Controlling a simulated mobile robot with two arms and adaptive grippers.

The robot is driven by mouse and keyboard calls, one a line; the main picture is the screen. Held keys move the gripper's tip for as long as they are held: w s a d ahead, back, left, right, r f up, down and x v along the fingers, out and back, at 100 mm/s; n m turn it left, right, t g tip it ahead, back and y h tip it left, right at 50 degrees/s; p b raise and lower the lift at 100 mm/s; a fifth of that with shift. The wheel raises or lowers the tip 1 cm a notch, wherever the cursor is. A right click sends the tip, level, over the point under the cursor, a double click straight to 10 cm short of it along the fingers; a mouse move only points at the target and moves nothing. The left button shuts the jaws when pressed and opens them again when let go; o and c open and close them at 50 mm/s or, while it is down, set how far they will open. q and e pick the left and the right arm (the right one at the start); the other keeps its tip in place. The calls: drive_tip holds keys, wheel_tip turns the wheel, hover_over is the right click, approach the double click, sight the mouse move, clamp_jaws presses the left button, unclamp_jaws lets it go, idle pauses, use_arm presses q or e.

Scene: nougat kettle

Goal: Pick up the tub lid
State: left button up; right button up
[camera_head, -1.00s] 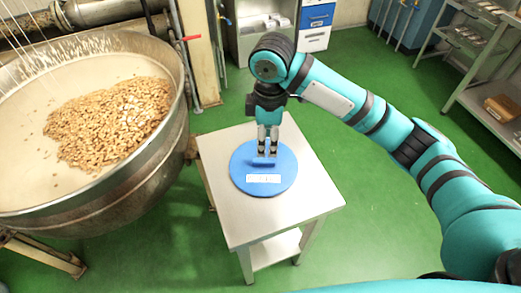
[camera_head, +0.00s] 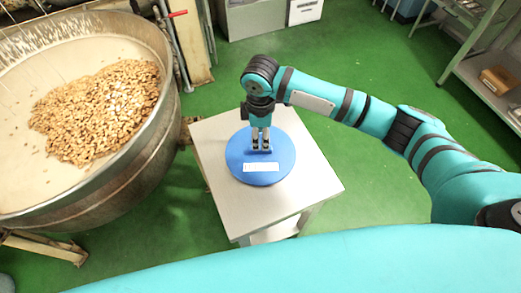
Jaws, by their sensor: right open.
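The tub lid is a round blue disc (camera_head: 264,176) with a white label on its near part. It lies flat on a small pale side table (camera_head: 302,200). A raised grip stands near the lid's middle, mostly hidden by the fingers. My right gripper (camera_head: 261,149) points down over the lid, its two fingers open at the raised grip. I cannot tell from this view whether the fingers touch it. My left gripper is not in view.
A large metal kettle (camera_head: 125,185) with a heap of nuts (camera_head: 95,110) stands at the left, close to the table. Shelving (camera_head: 480,60) stands at the right, with a cardboard box (camera_head: 497,80) on it. Green floor is open behind the table.

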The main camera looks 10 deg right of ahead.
sight(261, 148)
drive_tip(key=shift+s+f, duration=0.1)
drive_tip(key=shift+f, duration=0.4)
wheel_tip(261, 148, down, 4)
drive_tip(key=shift+r+p, duration=0.15)
drive_tip(key=shift+p, duration=0.5)
drive_tip(key=shift+f, duration=0.45)
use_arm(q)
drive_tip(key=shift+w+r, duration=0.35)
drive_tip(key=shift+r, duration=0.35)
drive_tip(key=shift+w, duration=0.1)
use_arm(e)
clamp_jaws()
